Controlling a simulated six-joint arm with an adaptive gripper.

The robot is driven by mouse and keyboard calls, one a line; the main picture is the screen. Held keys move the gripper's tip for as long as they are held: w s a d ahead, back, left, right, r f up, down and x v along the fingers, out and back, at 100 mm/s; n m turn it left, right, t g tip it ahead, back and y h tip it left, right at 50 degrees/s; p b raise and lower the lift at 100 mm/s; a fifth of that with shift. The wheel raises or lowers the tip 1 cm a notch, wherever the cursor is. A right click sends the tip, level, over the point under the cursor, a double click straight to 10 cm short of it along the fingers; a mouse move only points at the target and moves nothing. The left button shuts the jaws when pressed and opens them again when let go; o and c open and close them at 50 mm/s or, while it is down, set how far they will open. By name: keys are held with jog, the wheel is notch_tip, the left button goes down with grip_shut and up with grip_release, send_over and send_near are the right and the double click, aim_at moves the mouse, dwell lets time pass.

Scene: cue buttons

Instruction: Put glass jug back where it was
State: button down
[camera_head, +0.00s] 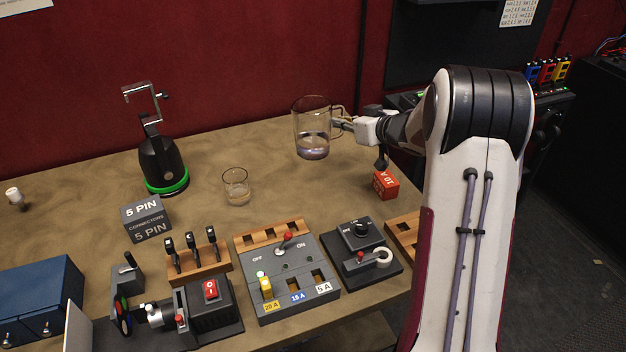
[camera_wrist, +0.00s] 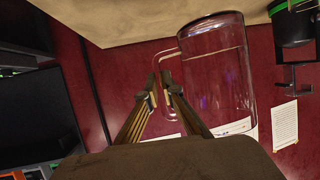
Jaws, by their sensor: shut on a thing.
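The clear glass jug (camera_head: 312,130) is upright at the back right of the table, with a little liquid in its bottom. It appears held above the tabletop, though its exact height is hard to tell. My gripper (camera_head: 343,122) comes in from the right and is shut on the jug's handle. In the wrist view the jug (camera_wrist: 217,75) is to the right of my gripper (camera_wrist: 163,92), and its handle passes between the fingertips. A small drinking glass (camera_head: 236,187) with some liquid stands on the table to the left and in front of the jug.
A black device with a green ring (camera_head: 163,165) stands at the back left. An orange-red box (camera_head: 385,185) is below my wrist. Switch panels (camera_head: 287,280) and a dark 5 PIN box (camera_head: 146,218) line the front. The table (camera_head: 285,195) between glass and orange-red box is bare.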

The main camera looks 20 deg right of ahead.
jog(key=shift+r, duration=0.1)
notch_tip(320, 180, down, 6)
dwell(0.7)
jog(key=shift+f, duration=0.2)
jog(key=shift+f, duration=1.8)
jog(key=shift+f, duration=0.15)
jog(key=c, duration=2.2)
grip_release()
jog(key=shift+f, duration=0.1)
jog(key=shift+c, duration=0.2)
jog(key=shift+r, duration=0.2)
jog(key=shift+v, duration=6)
